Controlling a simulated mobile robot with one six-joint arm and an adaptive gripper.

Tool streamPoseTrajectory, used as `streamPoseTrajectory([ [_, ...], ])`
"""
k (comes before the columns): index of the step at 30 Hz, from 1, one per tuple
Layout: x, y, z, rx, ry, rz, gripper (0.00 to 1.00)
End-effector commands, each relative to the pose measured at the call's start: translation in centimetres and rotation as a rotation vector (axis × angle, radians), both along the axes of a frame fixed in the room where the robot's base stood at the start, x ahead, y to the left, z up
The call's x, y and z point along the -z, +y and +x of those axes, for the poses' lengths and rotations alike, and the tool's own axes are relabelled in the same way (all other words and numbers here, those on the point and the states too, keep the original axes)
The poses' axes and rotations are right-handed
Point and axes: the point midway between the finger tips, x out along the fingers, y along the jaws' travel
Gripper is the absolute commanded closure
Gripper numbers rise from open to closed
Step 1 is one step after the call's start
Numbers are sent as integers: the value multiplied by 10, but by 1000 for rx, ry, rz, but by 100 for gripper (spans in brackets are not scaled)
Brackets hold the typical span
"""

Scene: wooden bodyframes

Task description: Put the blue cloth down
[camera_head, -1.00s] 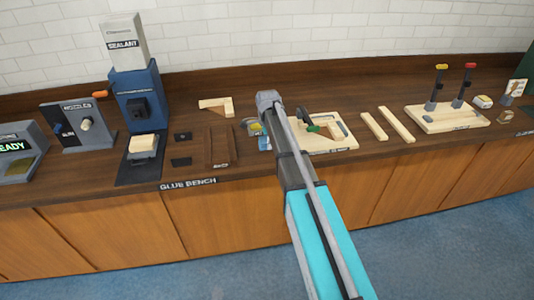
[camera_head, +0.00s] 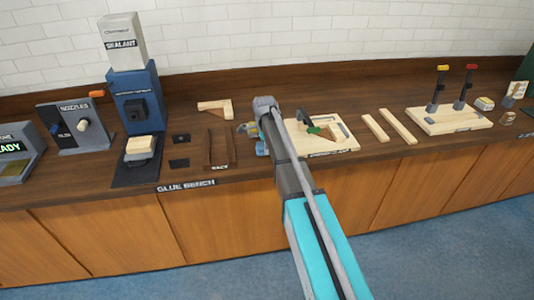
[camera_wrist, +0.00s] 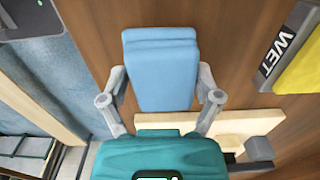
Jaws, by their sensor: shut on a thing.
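The blue cloth (camera_wrist: 160,70), a folded pad, is in the middle of the wrist view. My gripper (camera_wrist: 162,88) is shut on it, with one grey finger at each side. In the head view a small blue patch, likely the cloth (camera_head: 261,148), shows beneath the end of my arm, left of the pale board. The arm hides most of my gripper there. I cannot tell whether the cloth touches the wooden bench top (camera_wrist: 225,45).
A yellow item beside a "WET" label (camera_wrist: 282,52) lies right of the cloth in the wrist view. The pale board with a clamp (camera_head: 335,142) is right of my arm, and the brown rack (camera_head: 219,150) is left. Two wooden strips (camera_head: 387,126) lie farther right.

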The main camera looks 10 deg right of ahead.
Motion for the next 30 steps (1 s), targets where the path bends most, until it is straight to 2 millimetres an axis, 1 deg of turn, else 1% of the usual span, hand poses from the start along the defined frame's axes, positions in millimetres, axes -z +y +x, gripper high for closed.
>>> streamPoseTrajectory([
  [1, 9, 0, 0, 0, 0, 0, 57],
  [6, 17, 0, 0, 0, 0, 0, 57],
  [18, 18, 0, 0, 0, 0, 0, 57],
  [23, 21, 0, 0, 0, 0, 0, 57],
  [24, 21, 0, 0, 0, 0, 0, 15],
  [26, 20, 0, 0, 0, 0, 0, 4],
  [27, 20, 0, 0, 0, 0, 0, 0],
  [30, 20, 0, 0, 0, 0, 0, 0],
])
